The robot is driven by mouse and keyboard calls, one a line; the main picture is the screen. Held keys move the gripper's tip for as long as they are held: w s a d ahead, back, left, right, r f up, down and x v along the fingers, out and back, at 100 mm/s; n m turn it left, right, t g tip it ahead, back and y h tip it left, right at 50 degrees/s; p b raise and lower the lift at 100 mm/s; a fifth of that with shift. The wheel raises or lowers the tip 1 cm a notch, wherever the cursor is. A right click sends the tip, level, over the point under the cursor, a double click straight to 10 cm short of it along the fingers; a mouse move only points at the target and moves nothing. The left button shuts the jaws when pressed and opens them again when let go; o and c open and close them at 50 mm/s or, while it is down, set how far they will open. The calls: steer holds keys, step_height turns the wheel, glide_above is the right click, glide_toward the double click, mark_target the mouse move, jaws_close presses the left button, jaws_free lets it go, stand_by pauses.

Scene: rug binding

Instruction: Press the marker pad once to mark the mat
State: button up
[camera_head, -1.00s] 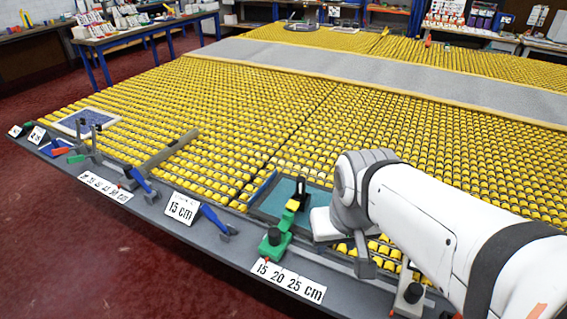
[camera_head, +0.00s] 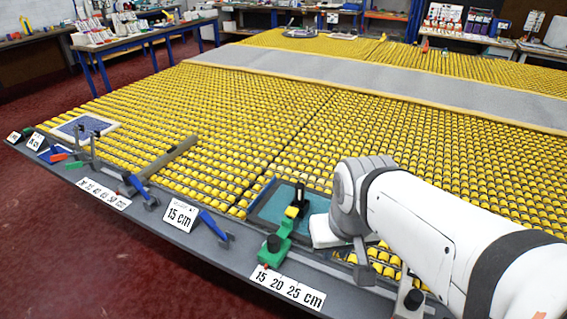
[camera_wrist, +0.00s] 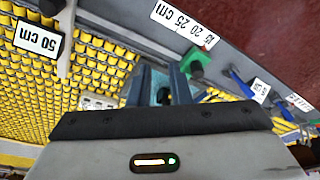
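I cannot tell for sure which thing is the marker pad. A flat teal mat (camera_head: 268,208) lies in a dark frame near the table's front edge. Beside it stands a green fixture (camera_head: 277,241) with a black knob, a yellow piece and a dark upright post. A small blue mat with a pale border (camera_head: 88,127) lies at the far left. My gripper, in the wrist view (camera_wrist: 163,88), shows two blue-grey fingers apart. A dark thing shows between them, too small to identify; I see no contact. In the head view my arm hides the fingertips.
Number cards, such as the 15 20 25 cm card (camera_head: 288,288) and the 15 cm card (camera_head: 181,214), line the front rail. Blue-handled clamps (camera_head: 214,223) stand along it. Yellow rollers (camera_head: 220,105) cover the table. A 50 cm card (camera_wrist: 38,39) shows in the wrist view.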

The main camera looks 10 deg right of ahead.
jaws_close()
stand_by(1.2)
